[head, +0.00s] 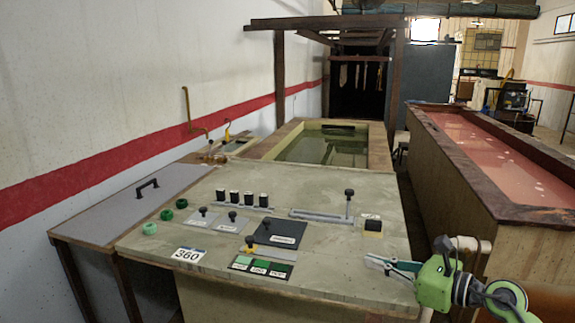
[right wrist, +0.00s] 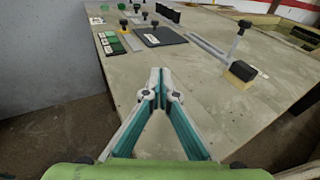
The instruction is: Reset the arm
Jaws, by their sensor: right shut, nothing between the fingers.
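My right gripper (head: 368,260) comes in from the right in the head view, over the right front corner of the control panel (head: 330,245). In the right wrist view its two teal fingers (right wrist: 158,72) meet at the tips, shut and empty, with bare panel top around them. A lever with a black knob (head: 348,194) stands upright at the right end of a slotted rail (head: 318,215). The lever also shows in the right wrist view (right wrist: 236,46), beyond the fingers and apart from them. My left gripper is out of view.
The panel carries several knobs, a dark plate (head: 275,234), green buttons (head: 262,267), a "360" label (head: 188,254) and a yellow-black block (head: 373,226). A grey lid with a handle (head: 148,187) is at left. A reddish tank (head: 480,150) stands at right. The panel's right front is clear.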

